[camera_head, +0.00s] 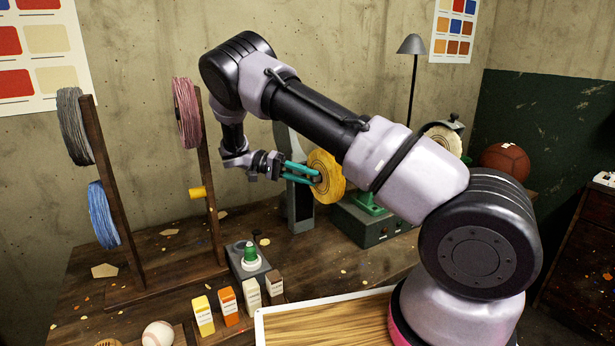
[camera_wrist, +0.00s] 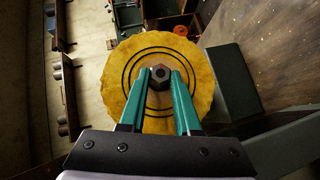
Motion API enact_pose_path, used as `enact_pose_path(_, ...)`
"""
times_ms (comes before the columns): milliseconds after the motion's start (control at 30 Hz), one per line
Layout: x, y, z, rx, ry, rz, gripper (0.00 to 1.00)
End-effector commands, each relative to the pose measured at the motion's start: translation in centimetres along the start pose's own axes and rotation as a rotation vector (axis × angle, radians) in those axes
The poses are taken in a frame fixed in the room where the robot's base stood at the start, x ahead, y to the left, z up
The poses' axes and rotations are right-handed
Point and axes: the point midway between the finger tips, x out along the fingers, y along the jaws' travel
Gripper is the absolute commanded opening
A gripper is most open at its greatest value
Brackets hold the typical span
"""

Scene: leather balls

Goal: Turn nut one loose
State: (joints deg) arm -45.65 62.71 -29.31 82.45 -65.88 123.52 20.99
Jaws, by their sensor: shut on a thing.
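A yellow buffing wheel (camera_head: 330,168) stands upright on the left end of a green-and-grey bench machine (camera_head: 375,228). In the wrist view the wheel (camera_wrist: 130,85) is seen face-on, with dark rings round its centre. A dark hexagonal nut (camera_wrist: 160,71) sits at that centre. My gripper (camera_wrist: 162,80) has one teal finger on each side of the nut and is shut on it. In the head view my gripper (camera_head: 316,177) reaches the wheel's middle from the left; the nut itself is hard to make out there.
A second, pale wheel (camera_head: 444,138) on the right is partly hidden by my arm. A grey upright panel (camera_head: 300,205) stands close below my gripper. Spool posts (camera_head: 212,185), small boxes (camera_head: 229,306), a light-rimmed tray (camera_head: 262,326) and a ball (camera_head: 158,334) occupy the bench.

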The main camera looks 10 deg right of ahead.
Motion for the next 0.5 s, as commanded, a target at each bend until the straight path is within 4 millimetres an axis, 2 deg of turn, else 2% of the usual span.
enact_pose_path(500, -0.01, -0.22, -0.03, -0.087, 0.002, 0.085, 0.0)
